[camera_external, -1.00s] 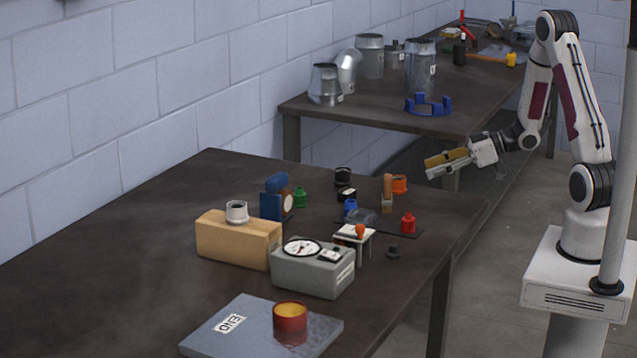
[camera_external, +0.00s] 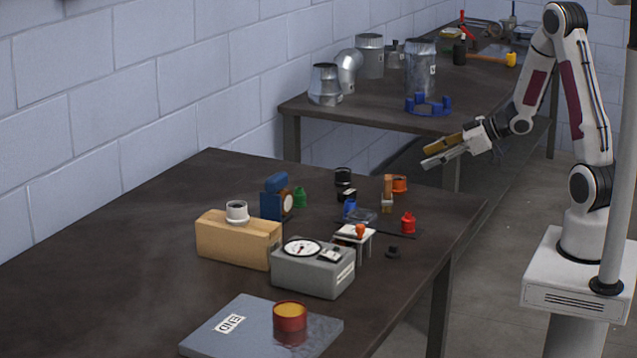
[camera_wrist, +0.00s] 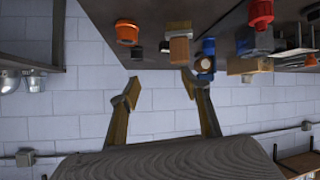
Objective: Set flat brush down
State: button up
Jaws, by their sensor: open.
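The flat brush (camera_external: 387,190) stands upright on the near table, handle up and pale bristles low, beside an orange cup (camera_external: 400,184). In the wrist view, which is upside down, what looks like the brush (camera_wrist: 180,48) hangs from the table near the top centre, with the orange cup (camera_wrist: 128,33) to its left. My gripper (camera_external: 428,156) is open and empty, in the air beyond the table's right edge, clear of the brush. In the wrist view its two fingers (camera_wrist: 160,86) are spread with only the wall between them.
A red bottle (camera_external: 408,223), a blue item (camera_external: 350,208) and a small white stand (camera_external: 353,240) are close to the brush. The back table (camera_external: 380,115) holds metal duct pieces.

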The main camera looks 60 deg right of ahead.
jog(key=s+a+r+m+g+h, duration=0.25)
jog(key=s+r+h, duration=0.4)
jog(key=r, duration=0.45)
jog(key=s+a+m+g+y, duration=0.1)
jog(key=s+a+g+y, duration=0.1)
jog(key=s+a, duration=0.5)
jog(key=s+a+r+m+g+y, duration=0.1)
jog(key=s+a+y, duration=0.1)
jog(key=s+a, duration=0.5)
jog(key=s, duration=0.5)
jog(key=shift+s+r+g, duration=0.15)
jog(key=shift+s+g, duration=0.15)
jog(key=shift+g, duration=0.05)
